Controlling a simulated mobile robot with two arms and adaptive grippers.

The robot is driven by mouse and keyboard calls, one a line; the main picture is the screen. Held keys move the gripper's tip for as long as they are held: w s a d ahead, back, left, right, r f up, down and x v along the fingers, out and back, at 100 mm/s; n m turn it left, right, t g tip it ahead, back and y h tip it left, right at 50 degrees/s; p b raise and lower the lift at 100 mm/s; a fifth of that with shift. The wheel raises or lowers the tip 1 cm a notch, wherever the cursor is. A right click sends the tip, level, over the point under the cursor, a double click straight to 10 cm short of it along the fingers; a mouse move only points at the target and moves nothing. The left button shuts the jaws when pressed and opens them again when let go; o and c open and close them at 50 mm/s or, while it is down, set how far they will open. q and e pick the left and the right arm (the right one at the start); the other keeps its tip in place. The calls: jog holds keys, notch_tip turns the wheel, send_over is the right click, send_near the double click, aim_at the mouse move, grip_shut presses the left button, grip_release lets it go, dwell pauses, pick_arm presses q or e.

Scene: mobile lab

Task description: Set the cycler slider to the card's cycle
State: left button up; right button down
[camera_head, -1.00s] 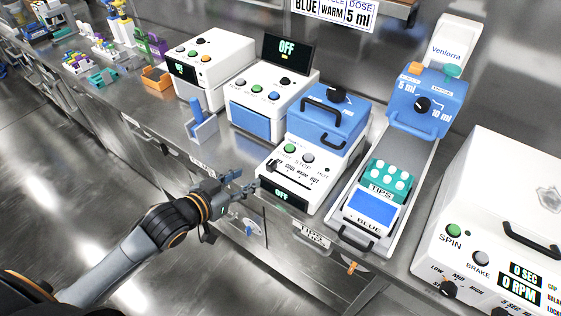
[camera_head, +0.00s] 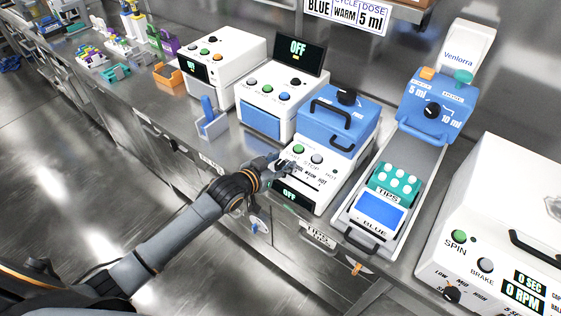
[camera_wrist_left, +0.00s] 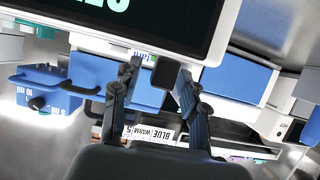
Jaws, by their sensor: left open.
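The cycler (camera_head: 298,201) is a white box with a blue lid (camera_head: 333,122), green and grey buttons and a front display reading OFF. Its slider scale has WARM and HOT readable; the left end is covered by my left gripper (camera_head: 281,165). The gripper is open at the slider's left part. In the left wrist view, a black slider knob (camera_wrist_left: 167,73) shows between the two fingertips (camera_wrist_left: 158,74), close to them; contact cannot be told. The card (camera_head: 347,13) on the back wall reads BLUE, WARM, 5 ml. My right gripper is not in view.
A white machine with a blue front (camera_head: 268,97) stands left of the cycler. A rail with a teal tip rack (camera_head: 394,187) and blue dispenser (camera_head: 437,104) is on the right, then a white spinner (camera_head: 515,215). A blue item in a grey stand (camera_head: 212,121) is left.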

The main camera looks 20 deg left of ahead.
aim_at(304, 182)
pick_arm(q)
grip_shut()
jog(key=s+d+p, duration=0.1)
jog(key=d, duration=0.3)
jog(key=s+d+p, duration=0.1)
jog(key=d, duration=0.2)
jog(key=shift+s+r+p, duration=0.1)
jog(key=shift+s+p, duration=0.2)
jog(key=shift+s+d, duration=0.1)
jog(key=shift+d, duration=0.2)
jog(key=shift+c, duration=0.3)
grip_release()
jog(key=shift+o, duration=0.3)
